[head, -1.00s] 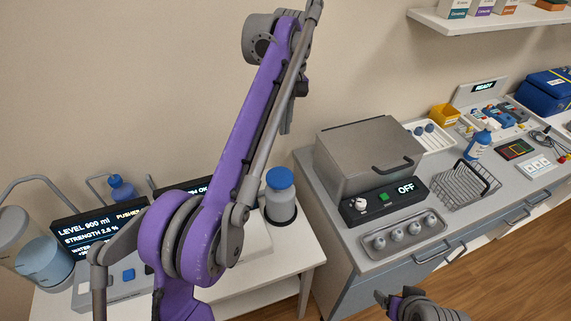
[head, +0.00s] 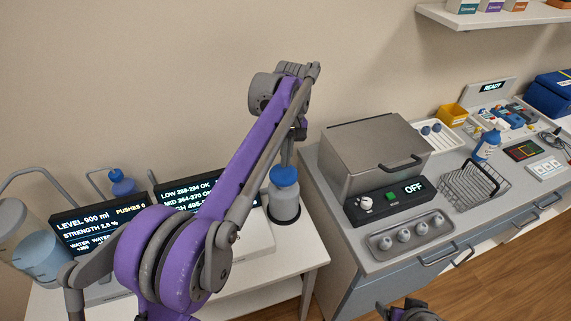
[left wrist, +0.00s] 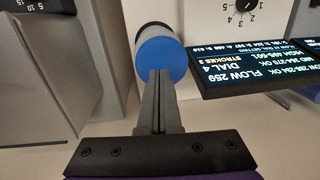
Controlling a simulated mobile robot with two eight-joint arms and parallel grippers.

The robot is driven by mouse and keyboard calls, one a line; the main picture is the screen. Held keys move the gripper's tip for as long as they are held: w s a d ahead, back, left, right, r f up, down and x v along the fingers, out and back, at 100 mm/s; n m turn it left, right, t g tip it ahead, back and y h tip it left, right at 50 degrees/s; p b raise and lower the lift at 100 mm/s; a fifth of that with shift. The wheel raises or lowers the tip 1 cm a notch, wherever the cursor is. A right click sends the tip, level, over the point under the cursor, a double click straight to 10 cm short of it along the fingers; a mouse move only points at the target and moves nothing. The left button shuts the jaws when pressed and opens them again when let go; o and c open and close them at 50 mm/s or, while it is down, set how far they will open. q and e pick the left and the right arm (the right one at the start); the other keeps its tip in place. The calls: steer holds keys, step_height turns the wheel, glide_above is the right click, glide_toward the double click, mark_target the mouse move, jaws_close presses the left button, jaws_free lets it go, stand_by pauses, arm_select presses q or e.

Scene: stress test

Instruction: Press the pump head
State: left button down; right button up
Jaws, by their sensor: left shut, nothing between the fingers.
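A grey bottle (head: 285,208) with a round blue pump head (head: 284,177) stands in a dark ring at the right end of the white table. My left gripper (head: 288,160) is shut and empty, pointing down right at the blue head; my arm partly hides it. In the left wrist view the shut fingertips (left wrist: 158,74) overlap the edge of the blue head (left wrist: 162,52). I cannot tell whether they touch it. A display (left wrist: 250,68) beside it reads flow 259, dial 4, strokes 3. My right gripper (head: 385,309) is cut off at the bottom edge.
Left on the white table (head: 250,290) are a level display (head: 95,228), another blue-topped bottle (head: 122,185) and a clear vessel (head: 42,262). Right of the bottle, a grey counter holds a metal box (head: 372,155), a tray of balls (head: 385,243) and a wire basket (head: 475,188).

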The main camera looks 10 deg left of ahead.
mark_target(286, 171)
arm_select(q)
steer(key=shift+s+f, duration=0.1)
steer(key=shift+f, duration=0.8)
step_height(286, 171, down, 4)
steer(key=shift+r+b, duration=0.1)
steer(key=shift+b, duration=0.7)
steer(key=shift+s+r, duration=0.1)
